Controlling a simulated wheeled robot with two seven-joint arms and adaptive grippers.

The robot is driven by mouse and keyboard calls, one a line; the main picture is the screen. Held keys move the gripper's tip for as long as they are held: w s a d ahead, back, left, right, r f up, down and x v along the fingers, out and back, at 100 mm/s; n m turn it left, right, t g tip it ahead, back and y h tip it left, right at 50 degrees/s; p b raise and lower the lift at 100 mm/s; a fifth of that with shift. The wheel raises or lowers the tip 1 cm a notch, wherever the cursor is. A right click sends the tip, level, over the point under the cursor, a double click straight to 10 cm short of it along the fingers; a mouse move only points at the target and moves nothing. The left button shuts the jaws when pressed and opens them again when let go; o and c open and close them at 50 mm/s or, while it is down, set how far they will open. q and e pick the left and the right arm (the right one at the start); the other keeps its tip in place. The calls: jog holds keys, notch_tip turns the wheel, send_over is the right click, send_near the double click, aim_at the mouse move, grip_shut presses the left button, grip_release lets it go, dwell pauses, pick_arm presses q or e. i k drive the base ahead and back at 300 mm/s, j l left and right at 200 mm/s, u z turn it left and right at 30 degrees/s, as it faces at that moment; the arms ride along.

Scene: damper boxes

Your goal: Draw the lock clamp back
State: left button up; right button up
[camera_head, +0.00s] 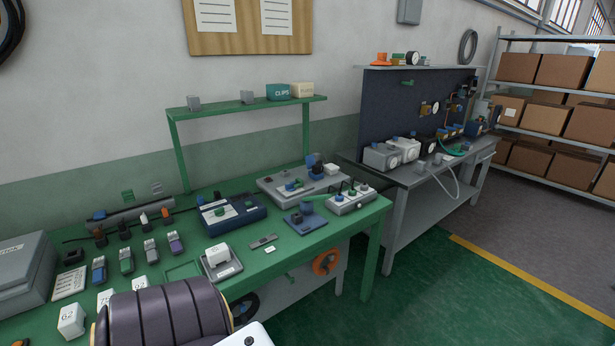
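I cannot single out the lock clamp at this size. Several devices with small blue, green and grey parts stand on the green workbench (345,221). A dark blue box (261,214) with a light top panel and a green part stands mid-bench. Behind it to the right is a grey flat unit (269,186) with small parts on top. A blue-grey plate (318,224) with a raised part lies in front of that unit. A grey control box (349,208) with several knobs is at the right. Neither gripper shows; a dark ribbed arm part of mine covers the bench's lower front.
A grey case (24,275) stands at the far left. White labelled blocks (71,321) and small coloured connectors (126,261) are on the left half. A green shelf (245,108) rises behind. A second grey bench (405,185) stands to the right, with green floor in front.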

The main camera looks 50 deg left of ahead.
aim_at(299, 183)
jog(key=i+u, duration=0.3)
jog(key=i+l+u, duration=0.3)
jog(key=i, duration=0.15)
jog(key=i+l+u, duration=0.1)
jog(key=u, duration=0.35)
jog(key=i+l+u, duration=0.25)
jog(key=u, duration=0.2)
jog(key=i+l+u, duration=0.2)
jog(key=u, duration=0.25)
jog(key=i+l+u, duration=0.1)
jog(key=l+u, duration=1.4)
jog(key=l, duration=0.15)
